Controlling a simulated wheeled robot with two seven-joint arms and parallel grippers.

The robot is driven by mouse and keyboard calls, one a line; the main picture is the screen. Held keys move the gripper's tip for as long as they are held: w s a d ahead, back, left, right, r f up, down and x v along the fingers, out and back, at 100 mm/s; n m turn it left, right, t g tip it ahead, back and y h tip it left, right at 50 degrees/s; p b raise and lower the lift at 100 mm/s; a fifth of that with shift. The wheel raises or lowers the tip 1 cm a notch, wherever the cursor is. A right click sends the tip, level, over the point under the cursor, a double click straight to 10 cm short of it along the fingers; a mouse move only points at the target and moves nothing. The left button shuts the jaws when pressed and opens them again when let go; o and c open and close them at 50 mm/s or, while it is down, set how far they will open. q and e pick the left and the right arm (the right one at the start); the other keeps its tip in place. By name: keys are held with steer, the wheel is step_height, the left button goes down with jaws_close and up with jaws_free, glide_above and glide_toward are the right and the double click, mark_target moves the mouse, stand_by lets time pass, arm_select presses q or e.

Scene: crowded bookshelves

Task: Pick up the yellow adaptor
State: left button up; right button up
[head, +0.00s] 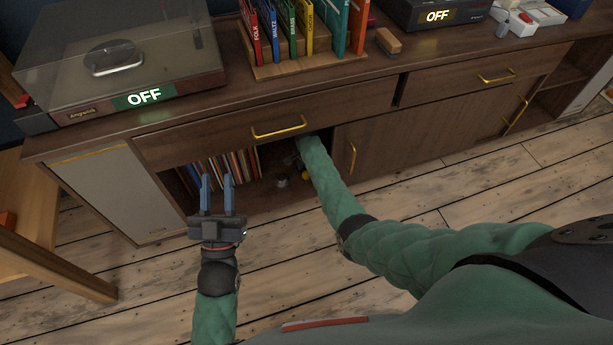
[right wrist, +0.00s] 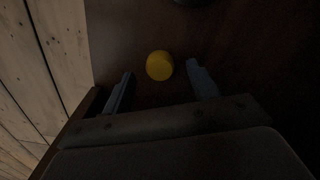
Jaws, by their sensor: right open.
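The yellow adaptor (right wrist: 159,66) is a small round yellow piece on the dark floor of the cabinet compartment. In the right wrist view it lies just beyond and between the fingertips of my open right gripper (right wrist: 160,82). In the head view a bit of the yellow adaptor (head: 306,174) shows beside my right forearm, which reaches into the open compartment and mostly hides my right gripper. My left gripper (head: 217,182) is open and empty, its blue fingers apart, in front of the cabinet.
A grey round object (head: 281,181) sits in the compartment left of my right arm. Records (head: 225,170) stand upright at its left. A drawer with a gold handle (head: 279,128) is above. A turntable (head: 120,65) and a record rack (head: 300,65) stand on top.

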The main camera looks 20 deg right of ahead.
steer(key=shift+f, duration=0.9)
arm_select(q)
step_height(320, 180, up, 6)
steer(key=s+a+t, duration=0.1)
steer(key=s+t, duration=0.1)
steer(key=shift+s+r+t+h, duration=0.15)
steer(key=shift+s+t+h, duration=0.15)
steer(key=shift+h, duration=0.1)
arm_select(e)
steer(key=shift+c, duration=0.2)
steer(key=c, duration=1)
